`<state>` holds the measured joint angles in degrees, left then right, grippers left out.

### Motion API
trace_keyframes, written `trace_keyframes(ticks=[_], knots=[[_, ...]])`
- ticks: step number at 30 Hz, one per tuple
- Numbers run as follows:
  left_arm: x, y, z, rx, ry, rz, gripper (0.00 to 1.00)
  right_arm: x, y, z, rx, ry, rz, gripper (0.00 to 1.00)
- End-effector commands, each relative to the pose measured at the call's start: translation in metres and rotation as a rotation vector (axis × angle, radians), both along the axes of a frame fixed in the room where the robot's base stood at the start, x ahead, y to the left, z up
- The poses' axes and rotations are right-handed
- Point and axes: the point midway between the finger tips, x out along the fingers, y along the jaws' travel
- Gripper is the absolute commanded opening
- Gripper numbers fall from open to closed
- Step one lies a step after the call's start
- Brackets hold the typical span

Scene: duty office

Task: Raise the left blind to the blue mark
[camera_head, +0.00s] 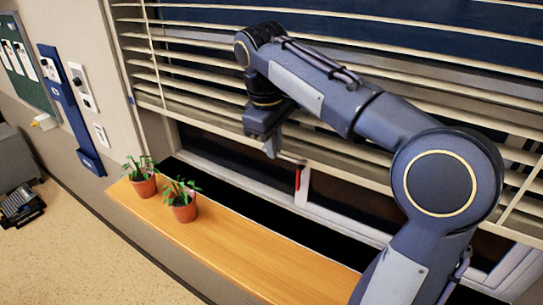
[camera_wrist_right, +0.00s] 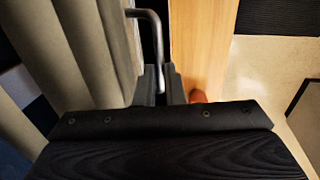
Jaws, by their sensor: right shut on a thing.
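The pale slatted blind (camera_head: 190,113) hangs across the window in the head view, lowered part way, with the lower window frame showing beneath it. My right gripper (camera_head: 271,148) is at the blind's lower edge, its fingers small and partly hidden. In the right wrist view, my right gripper (camera_wrist_right: 161,88) is shut on a bent grey metal handle (camera_wrist_right: 153,28), with the pale slats (camera_wrist_right: 85,50) close on the left. A red mark (camera_head: 298,180) shows on the window frame below the blind. I cannot make out a blue mark on the window. My left gripper is not in view.
A wooden sill (camera_head: 240,237) runs below the window. Two potted plants, one nearer (camera_head: 183,205) and one farther (camera_head: 143,183), stand at its left end. A blue wall panel (camera_head: 72,110) and a green board (camera_head: 27,65) are on the left wall.

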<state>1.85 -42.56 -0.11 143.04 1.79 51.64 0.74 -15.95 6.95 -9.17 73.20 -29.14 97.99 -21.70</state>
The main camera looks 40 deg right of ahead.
Motion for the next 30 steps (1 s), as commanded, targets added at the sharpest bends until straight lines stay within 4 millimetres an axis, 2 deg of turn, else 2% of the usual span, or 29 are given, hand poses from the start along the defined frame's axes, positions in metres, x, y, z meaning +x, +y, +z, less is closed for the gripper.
trace_keyframes(ticks=[11,12,17,26,30], knots=[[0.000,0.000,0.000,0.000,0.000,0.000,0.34,0.001,0.000,0.003,0.000,-0.002,0.001,0.00],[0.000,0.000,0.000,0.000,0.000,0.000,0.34,0.001,0.000,0.003,0.000,-0.002,0.001,0.11],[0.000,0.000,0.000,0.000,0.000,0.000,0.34,0.000,0.000,0.003,0.000,-0.001,0.001,0.31],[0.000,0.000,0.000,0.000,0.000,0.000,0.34,0.000,0.001,0.004,-0.001,-0.001,0.000,0.31],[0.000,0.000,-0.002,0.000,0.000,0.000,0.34,0.000,0.004,0.019,0.000,-0.003,0.002,0.31]])
